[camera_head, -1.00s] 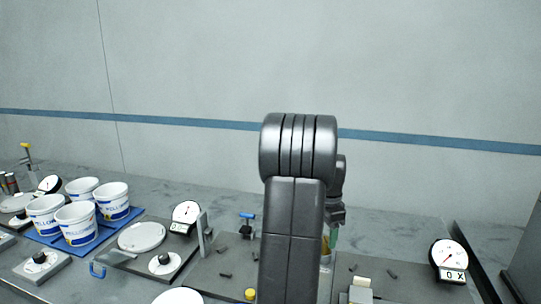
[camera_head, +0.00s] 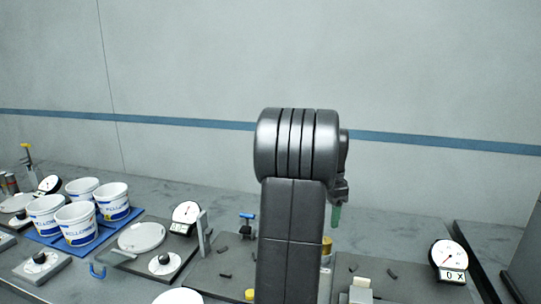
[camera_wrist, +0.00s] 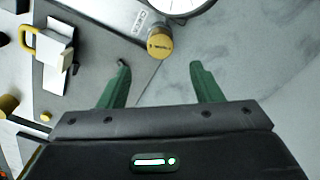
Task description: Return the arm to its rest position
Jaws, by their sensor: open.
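My gripper (camera_wrist: 160,82) shows in the wrist view with its two green fingers spread wide apart and nothing between them. In the head view my arm stands raised in the middle of the picture. One green fingertip (camera_head: 336,216) shows at the right of the arm, above the bench. The rest of the gripper is hidden behind the arm there. In the wrist view a yellow-capped cylinder (camera_wrist: 159,42) lies beyond the fingers, apart from them.
White tubs (camera_head: 76,222) stand on a blue mat at the left. Dial gauges stand at the middle left (camera_head: 185,214) and the right (camera_head: 449,256). Small dark pieces (camera_head: 225,276) lie on a grey plate. Grey bench (camera_head: 400,225) behind is bare.

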